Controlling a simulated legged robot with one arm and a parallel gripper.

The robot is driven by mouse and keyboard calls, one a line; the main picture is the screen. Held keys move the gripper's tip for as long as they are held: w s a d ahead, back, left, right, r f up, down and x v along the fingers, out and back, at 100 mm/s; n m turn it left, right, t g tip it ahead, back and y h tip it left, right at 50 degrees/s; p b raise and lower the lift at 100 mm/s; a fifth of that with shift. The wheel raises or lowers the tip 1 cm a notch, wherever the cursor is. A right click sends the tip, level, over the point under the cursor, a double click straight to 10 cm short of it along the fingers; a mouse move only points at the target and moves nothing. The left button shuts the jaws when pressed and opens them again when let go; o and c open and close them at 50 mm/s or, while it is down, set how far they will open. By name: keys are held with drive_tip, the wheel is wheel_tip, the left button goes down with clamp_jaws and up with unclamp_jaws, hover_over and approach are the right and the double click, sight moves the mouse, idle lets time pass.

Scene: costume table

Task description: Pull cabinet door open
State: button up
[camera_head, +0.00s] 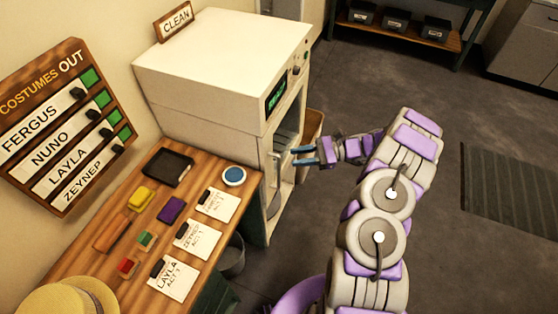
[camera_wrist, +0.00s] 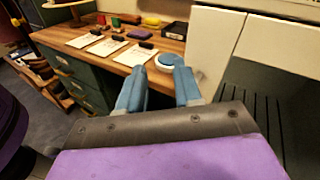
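A cream cabinet-like machine (camera_head: 215,70) with a green display stands against the wall. Its front faces right and shows a dark opening (camera_head: 288,128) in the upper part. A pale upright panel (camera_head: 256,190) lies along the near edge of the front; I cannot tell whether it is a door or part of the frame. My gripper (camera_head: 304,155) is in front of the machine, its blue fingers apart and empty. In the wrist view my gripper (camera_wrist: 160,82) also shows open, with a cream panel (camera_wrist: 212,42) to the right and a dark slatted interior (camera_wrist: 250,115) beyond it.
A wooden table (camera_head: 118,262) with cards, coloured blocks and a blue-topped round item (camera_head: 233,176) adjoins the machine. A bin (camera_head: 232,258) stands below between them. A costume board (camera_head: 62,125) hangs on the wall. The floor to the right is mostly clear, with a dark mat (camera_head: 510,190).

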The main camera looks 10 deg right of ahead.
sight(279, 163)
drive_tip(key=d+f+m+t+p, duration=0.2)
drive_tip(key=d+f+m+t, duration=0.4)
drive_tip(key=d+f, duration=0.4)
drive_tip(key=x, duration=0.5)
drive_tip(key=f+b+x, duration=0.1)
drive_tip(key=x, duration=0.5)
drive_tip(key=b+x, duration=0.1)
drive_tip(key=x, duration=0.4)
drive_tip(key=shift+s+a+f, duration=0.15)
drive_tip(key=shift+s+a, duration=0.15)
drive_tip(key=shift+a, duration=0.25)
drive_tip(key=shift+c, duration=0.5)
clamp_jaws()
